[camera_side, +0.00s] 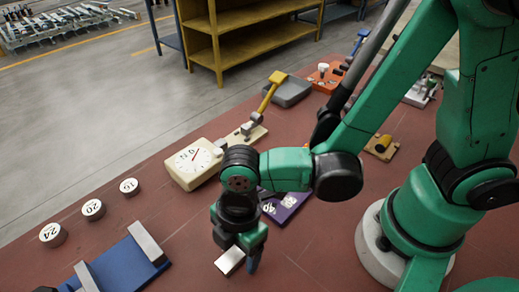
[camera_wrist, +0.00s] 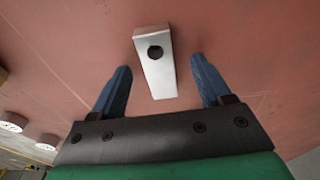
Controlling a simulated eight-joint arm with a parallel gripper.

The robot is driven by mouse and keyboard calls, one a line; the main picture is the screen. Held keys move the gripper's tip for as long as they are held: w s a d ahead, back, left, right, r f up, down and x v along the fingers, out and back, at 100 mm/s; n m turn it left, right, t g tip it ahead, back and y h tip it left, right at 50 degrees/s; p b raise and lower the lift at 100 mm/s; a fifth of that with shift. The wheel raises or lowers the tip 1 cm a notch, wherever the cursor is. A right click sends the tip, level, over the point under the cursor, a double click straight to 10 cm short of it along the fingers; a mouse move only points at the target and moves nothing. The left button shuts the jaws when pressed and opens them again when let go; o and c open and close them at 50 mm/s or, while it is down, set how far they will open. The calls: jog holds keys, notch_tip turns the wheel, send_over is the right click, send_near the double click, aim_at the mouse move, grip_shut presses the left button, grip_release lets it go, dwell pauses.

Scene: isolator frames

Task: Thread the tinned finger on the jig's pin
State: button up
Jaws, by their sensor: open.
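The tinned finger is a silvery flat bar (camera_wrist: 160,82) with a dark round hole near its far end in the wrist view. In the side view the bar (camera_side: 231,260) shows low in the middle, at my gripper. My gripper (camera_wrist: 162,75) is open, its blue fingers on either side of the bar with a visible gap to each. Whether the bar lies on the red surface or just above it, I cannot tell. A purple block (camera_side: 290,208) with white marks stands behind my wrist, partly hidden; I cannot make out a pin on it.
A dial gauge (camera_side: 194,160) and a yellow-handled clamp (camera_side: 268,95) stand beyond my gripper. Three numbered round weights (camera_side: 93,209) and a blue fixture with grey bars (camera_side: 125,268) are at left. Red table (camera_side: 185,232) between these and my gripper is bare.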

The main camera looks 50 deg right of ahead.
aim_at(238, 251)
grip_shut()
jog(key=shift+r, duration=0.1)
dwell(0.4)
notch_tip(238, 251, up, 19)
jog(key=w+d+f, duration=0.2)
jog(key=d+f, duration=0.1)
jog(key=d, duration=0.9)
jog(key=w+d+f, duration=0.2)
jog(key=d+f, duration=0.1)
jog(key=d, duration=0.9)
jog(key=shift+w+d, duration=0.25)
jog(key=shift+d, duration=0.05)
